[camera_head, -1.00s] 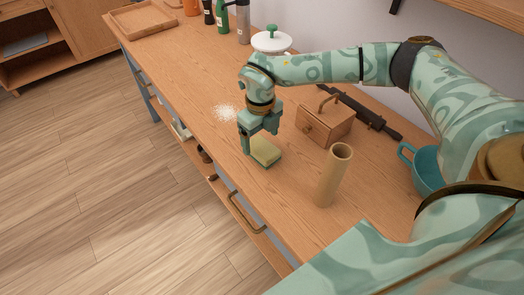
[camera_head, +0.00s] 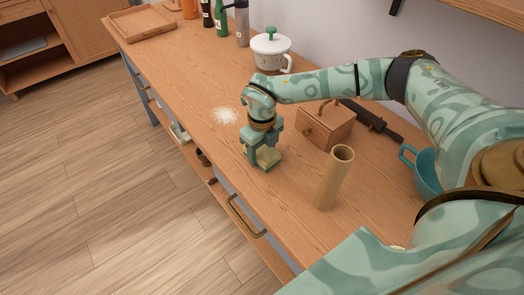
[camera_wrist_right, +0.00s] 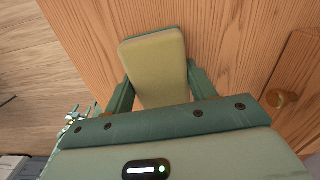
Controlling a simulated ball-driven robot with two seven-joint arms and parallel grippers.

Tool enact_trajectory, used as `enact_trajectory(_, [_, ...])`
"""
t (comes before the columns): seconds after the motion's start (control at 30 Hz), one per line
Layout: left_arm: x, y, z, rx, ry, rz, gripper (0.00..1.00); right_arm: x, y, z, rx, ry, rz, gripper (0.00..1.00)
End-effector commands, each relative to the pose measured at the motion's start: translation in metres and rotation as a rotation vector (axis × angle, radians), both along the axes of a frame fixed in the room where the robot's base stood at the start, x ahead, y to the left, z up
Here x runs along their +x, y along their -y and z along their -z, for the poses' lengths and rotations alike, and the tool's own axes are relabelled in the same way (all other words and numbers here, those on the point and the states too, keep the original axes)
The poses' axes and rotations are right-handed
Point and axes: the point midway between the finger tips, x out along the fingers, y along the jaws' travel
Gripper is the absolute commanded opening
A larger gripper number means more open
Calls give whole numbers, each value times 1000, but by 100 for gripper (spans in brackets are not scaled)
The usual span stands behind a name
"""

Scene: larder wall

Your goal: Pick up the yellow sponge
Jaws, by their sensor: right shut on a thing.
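The yellow sponge (camera_head: 267,157) is at the counter top, between the fingers of my right gripper (camera_head: 262,160). It has a pale yellow face and a thin dark green layer on its far edge. In the right wrist view the sponge (camera_wrist_right: 155,65) lies between the two green fingers of the right gripper (camera_wrist_right: 160,85), which is shut on it. The fingers and palm hide part of the sponge. I cannot tell whether it is touching the counter or just above it. My left gripper is not in view.
White grains (camera_head: 224,115) lie left of the gripper. A wooden box (camera_head: 325,128) with a knob stands close on the right, a tan tube (camera_head: 334,180) in front.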

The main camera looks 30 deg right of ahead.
Motion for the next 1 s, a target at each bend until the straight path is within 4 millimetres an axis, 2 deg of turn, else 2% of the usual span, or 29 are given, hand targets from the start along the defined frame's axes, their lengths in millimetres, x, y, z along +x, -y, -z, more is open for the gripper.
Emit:
enact_trajectory(0.17, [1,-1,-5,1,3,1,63,1,0,-16,1,4,-1,34])
enact_trajectory(0.27, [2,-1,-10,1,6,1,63,1,0,-34,1,5,-1,34])
enact_trajectory(0.53, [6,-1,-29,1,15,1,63,-35,-40,-99,1,7,-6,34])
enact_trajectory(0.73, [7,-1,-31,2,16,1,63,-71,-79,-116,1,2,-6,34])
enact_trajectory(0.9, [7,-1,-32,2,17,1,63,-87,-98,-126,1,3,-4,34])
enact_trajectory(1.0, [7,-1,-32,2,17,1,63,-92,-102,-129,0,2,0,34])
